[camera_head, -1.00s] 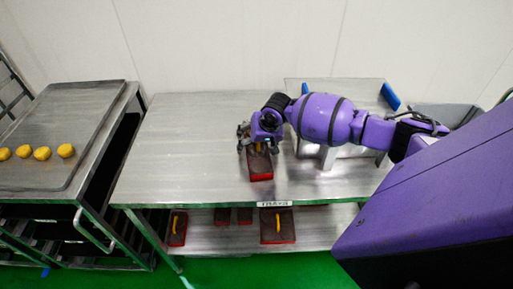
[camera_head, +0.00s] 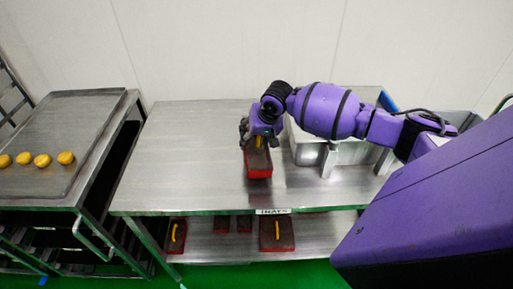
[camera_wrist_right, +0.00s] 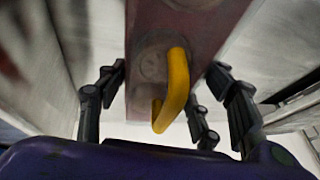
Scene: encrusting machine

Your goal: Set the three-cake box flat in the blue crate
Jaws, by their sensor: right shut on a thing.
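A red box (camera_head: 259,171) with a dark brown top and a yellow handle is in my right gripper (camera_head: 258,139), over the front middle of the metal table. In the right wrist view, the yellow handle (camera_wrist_right: 176,88) stands between the fingers of my right gripper (camera_wrist_right: 168,90), in front of the box's dark red face (camera_wrist_right: 180,30). I cannot tell whether the box clears the table top, or whether it holds three cakes. No blue crate is clearly visible; only a blue edge (camera_head: 388,101) shows behind my right arm. My left gripper is out of view.
A grey metal stand (camera_head: 307,151) is on the table right of the held box. Several red boxes lie on the lower shelf (camera_head: 205,245). At left, a tray (camera_head: 75,125) holds yellow dough balls (camera_head: 42,160). The table's left half (camera_head: 175,150) is bare.

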